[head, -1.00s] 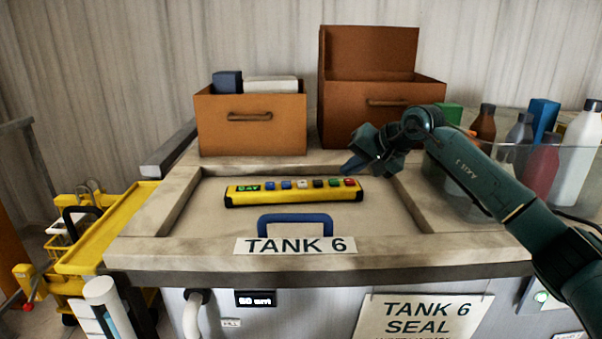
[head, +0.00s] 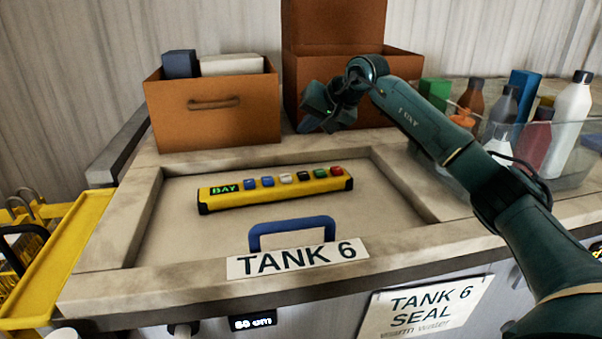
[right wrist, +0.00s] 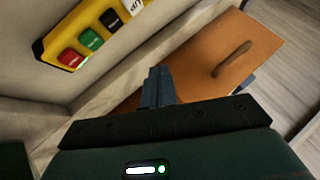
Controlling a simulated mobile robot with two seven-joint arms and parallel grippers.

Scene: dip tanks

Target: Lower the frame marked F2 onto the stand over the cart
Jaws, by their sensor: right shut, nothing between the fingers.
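No hanging frame with a mark and no stand shows in either view. A yellow control pendant (head: 275,190) with a lit "BAY" display and a row of coloured buttons lies on the tank 6 lid (head: 385,215). Its button end also shows in the right wrist view (right wrist: 75,45). My right gripper (head: 309,123) is shut and empty, beyond the pendant's right end and in front of the brown boxes. Its closed fingers (right wrist: 157,88) show in the right wrist view, apart from the pendant. My left gripper is out of view.
A yellow cart-like structure (head: 65,255) is cut off at the left edge. A blue handle (head: 292,228) stands on the lid. Brown boxes (head: 215,115) stand at the back. Several bottles (head: 568,115) stand in a clear bin at the right, near my right arm.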

